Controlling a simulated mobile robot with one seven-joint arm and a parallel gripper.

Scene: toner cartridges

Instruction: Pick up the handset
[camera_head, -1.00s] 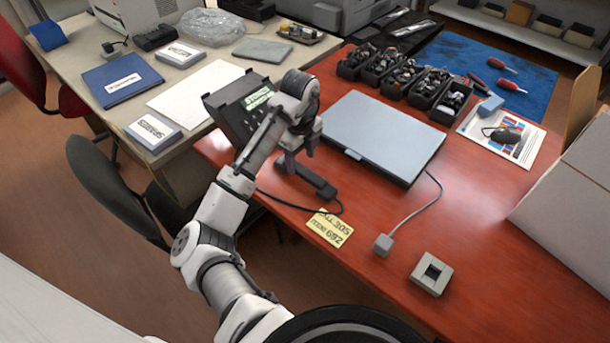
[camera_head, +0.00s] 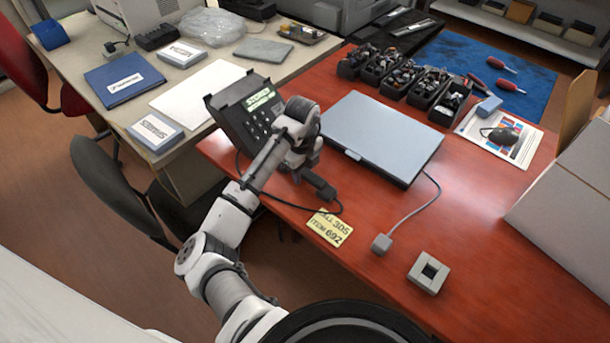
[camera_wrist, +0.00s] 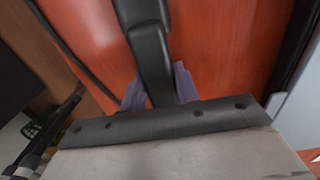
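The black handset (camera_head: 322,186) lies by the near left edge of the red table, beside the black desk phone (camera_head: 248,118). My gripper (camera_head: 304,165) is low over the handset's phone-side end, and my wrist hides that end and the fingers in the head view. In the wrist view the handset (camera_wrist: 148,38) runs from the top edge down between the two purple fingers of my gripper (camera_wrist: 160,88). One finger is on each side of it, very close. I cannot tell whether they press on it or whether it is off the table.
A dark cord (camera_head: 285,204) loops from the phone to the handset. A closed grey laptop (camera_head: 385,135) lies just right of my gripper. A yellow label (camera_head: 326,228), a grey plug (camera_head: 381,243) and a square grey block (camera_head: 428,272) lie nearer.

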